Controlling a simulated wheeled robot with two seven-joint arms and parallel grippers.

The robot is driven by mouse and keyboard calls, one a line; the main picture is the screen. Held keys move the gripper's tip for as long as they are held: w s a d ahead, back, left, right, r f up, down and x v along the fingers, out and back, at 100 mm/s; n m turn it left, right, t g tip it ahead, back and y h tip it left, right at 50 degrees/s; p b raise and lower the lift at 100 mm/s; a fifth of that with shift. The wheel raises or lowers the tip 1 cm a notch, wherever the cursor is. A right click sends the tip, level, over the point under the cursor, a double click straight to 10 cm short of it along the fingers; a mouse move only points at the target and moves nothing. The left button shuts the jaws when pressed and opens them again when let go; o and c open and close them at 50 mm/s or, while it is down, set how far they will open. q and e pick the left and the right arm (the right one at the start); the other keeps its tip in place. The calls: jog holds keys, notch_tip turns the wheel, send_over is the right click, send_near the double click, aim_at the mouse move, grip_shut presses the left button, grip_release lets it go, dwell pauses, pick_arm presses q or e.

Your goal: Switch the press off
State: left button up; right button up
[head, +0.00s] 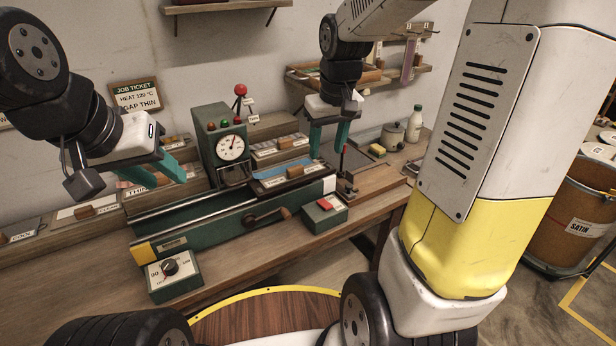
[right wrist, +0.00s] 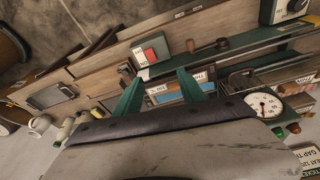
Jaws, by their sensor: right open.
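The green press (head: 208,150) stands on the bench with a round gauge (head: 231,147) and small red and green lamps or buttons on its housing. A small green box with a red switch (head: 325,204) sits at the bench front; the switch also shows in the right wrist view (right wrist: 149,54). I cannot tell which way the switch is set. My right gripper (head: 328,150) is open and empty above the bench, behind and above the switch box, touching nothing visible. My left gripper (head: 164,181) is open and empty at the left, over the bench's labelled blocks.
A long green rail with a crank handle (head: 286,213) runs along the bench, left of the switch box. A knob box (head: 172,276) stands at the front left. A white bottle (head: 414,124) and jar stand at the right. A brown barrel (head: 578,215) stands on the floor.

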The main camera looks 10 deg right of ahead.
aim_at(321, 200)
jog(key=w+f+g, duration=0.1)
jog(key=w+f, duration=0.2)
jog(key=f, duration=0.1)
jog(key=w+d+f+n, duration=0.1)
jog(key=w+f, duration=0.1)
jog(key=f, duration=0.3)
jog(key=w+f+g, duration=0.1)
jog(key=w+f, duration=0.2)
jog(key=f, duration=0.1)
jog(key=shift+w+d+f+g, duration=0.15)
jog(key=shift+w+f+g, duration=0.15)
jog(key=shift+w+f, duration=0.1)
notch_tip(321, 200, down, 8)
jog(key=shift+r, duration=0.1)
grip_shut()
